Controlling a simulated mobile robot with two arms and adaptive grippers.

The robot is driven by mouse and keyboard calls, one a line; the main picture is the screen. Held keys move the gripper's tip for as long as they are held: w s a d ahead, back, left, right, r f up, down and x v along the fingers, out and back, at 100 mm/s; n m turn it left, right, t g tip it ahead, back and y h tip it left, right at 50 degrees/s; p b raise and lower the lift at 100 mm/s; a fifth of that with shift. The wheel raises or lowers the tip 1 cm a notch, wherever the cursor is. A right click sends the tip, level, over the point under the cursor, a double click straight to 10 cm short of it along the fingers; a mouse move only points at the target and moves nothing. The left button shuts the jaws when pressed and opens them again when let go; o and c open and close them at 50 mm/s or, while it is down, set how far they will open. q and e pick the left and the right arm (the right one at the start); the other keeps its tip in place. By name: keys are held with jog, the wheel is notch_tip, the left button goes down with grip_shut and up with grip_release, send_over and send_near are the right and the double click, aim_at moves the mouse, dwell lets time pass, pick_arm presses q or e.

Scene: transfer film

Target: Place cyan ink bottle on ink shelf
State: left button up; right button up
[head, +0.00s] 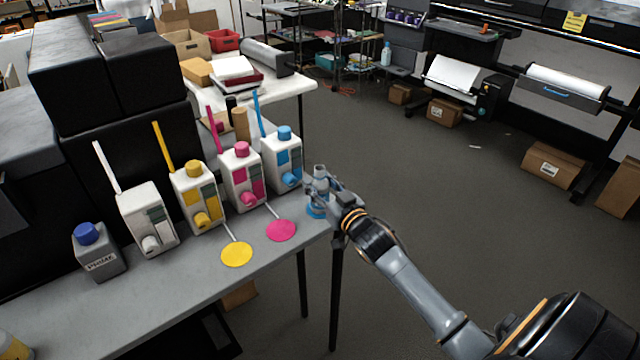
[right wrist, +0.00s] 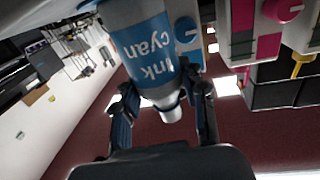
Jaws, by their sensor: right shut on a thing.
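The cyan ink bottle (right wrist: 150,55), with a blue band reading "ink cyan" and a pale cap, is between the fingers of my right gripper (right wrist: 163,105) in the right wrist view. In the head view my right gripper (head: 324,190) is shut on it at the table's right end, beside the cyan-capped ink tank (head: 283,160). The bottle's blue lower part (head: 316,211) shows under the fingers. I cannot tell whether it touches the table. A rack with small purple-labelled bottles (head: 404,18) stands at the back; I cannot tell if it is the ink shelf. My left gripper is not in view.
The grey table (head: 190,285) holds magenta (head: 243,178), yellow (head: 196,198) and white (head: 147,218) tanks and a blue-capped grey bottle (head: 98,252). Yellow (head: 236,255) and magenta (head: 281,230) discs lie in front. Open floor (head: 450,190) is to the right.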

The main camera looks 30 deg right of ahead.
jog(key=o, duration=1.3)
jog(key=shift+r, duration=0.15)
jog(key=s, duration=0.8)
jog(key=s+b, duration=0.1)
jog(key=s, duration=0.3)
jog(key=shift+a, duration=0.35)
